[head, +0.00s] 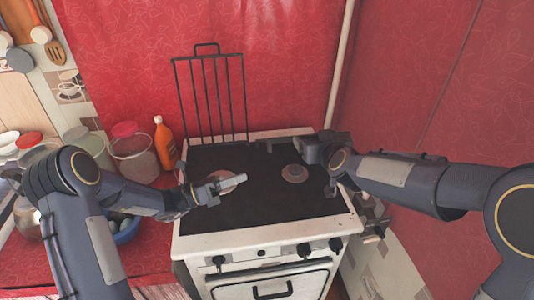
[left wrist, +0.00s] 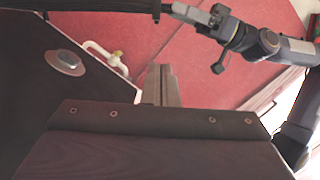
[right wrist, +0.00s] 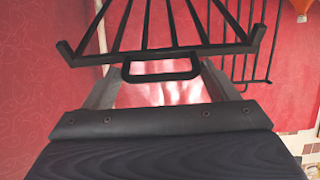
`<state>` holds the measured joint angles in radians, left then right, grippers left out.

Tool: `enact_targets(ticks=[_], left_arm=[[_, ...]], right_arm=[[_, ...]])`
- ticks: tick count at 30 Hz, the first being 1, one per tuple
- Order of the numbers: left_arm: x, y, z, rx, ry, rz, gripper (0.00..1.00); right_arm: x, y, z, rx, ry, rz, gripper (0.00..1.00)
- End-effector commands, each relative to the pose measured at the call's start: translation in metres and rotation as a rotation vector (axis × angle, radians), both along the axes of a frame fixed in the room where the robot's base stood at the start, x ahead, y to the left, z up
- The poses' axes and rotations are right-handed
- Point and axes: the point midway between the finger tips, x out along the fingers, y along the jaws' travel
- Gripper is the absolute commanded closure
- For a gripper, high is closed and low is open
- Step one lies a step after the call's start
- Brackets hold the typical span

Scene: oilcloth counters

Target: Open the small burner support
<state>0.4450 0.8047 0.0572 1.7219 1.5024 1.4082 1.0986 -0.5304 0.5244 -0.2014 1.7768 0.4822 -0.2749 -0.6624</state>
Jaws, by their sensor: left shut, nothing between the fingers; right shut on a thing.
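The small burner support (right wrist: 160,48), a black wire grate with a loop handle, shows in the right wrist view. Its handle lies between the fingers of my right gripper (right wrist: 160,92), which is shut on it. In the head view my right gripper (head: 278,144) is over the back of the stove; the support is hard to make out there, and its exact tilt is unclear. The right burner (head: 295,173) shows uncovered. My left gripper (head: 234,183) is shut and empty above the cooktop; its fingers meet in the left wrist view (left wrist: 160,80).
A larger grate (head: 210,95) stands upright at the stove's back left. The cooktop (head: 270,205) is otherwise bare. An orange bottle (head: 165,145), jars (head: 133,150) and a blue bowl (head: 125,232) crowd the left counter. Red wall covering lies behind.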

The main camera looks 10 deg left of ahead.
Motion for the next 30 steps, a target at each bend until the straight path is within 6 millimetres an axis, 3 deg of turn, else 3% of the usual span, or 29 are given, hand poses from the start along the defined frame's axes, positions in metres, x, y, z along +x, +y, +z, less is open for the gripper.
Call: enact_targets(ticks=[7,18,24,30], left_arm=[[0.013,-0.019,0.002,-0.024,0.017,0.006,1.0],[0.046,-0.088,0.017,-0.021,0.015,0.005,1.0],[0.063,-0.081,0.04,-0.019,0.012,0.01,1.0],[0.069,-0.079,0.049,-0.02,0.015,0.008,1.0]], right_arm=[[0.002,-0.004,0.003,0.001,-0.008,-0.011,0.61],[0.002,-0.004,0.002,0.001,-0.007,-0.011,0.61],[0.002,-0.004,0.002,0.001,-0.007,-0.011,0.61],[0.002,-0.004,0.002,0.001,-0.006,-0.011,0.61]])
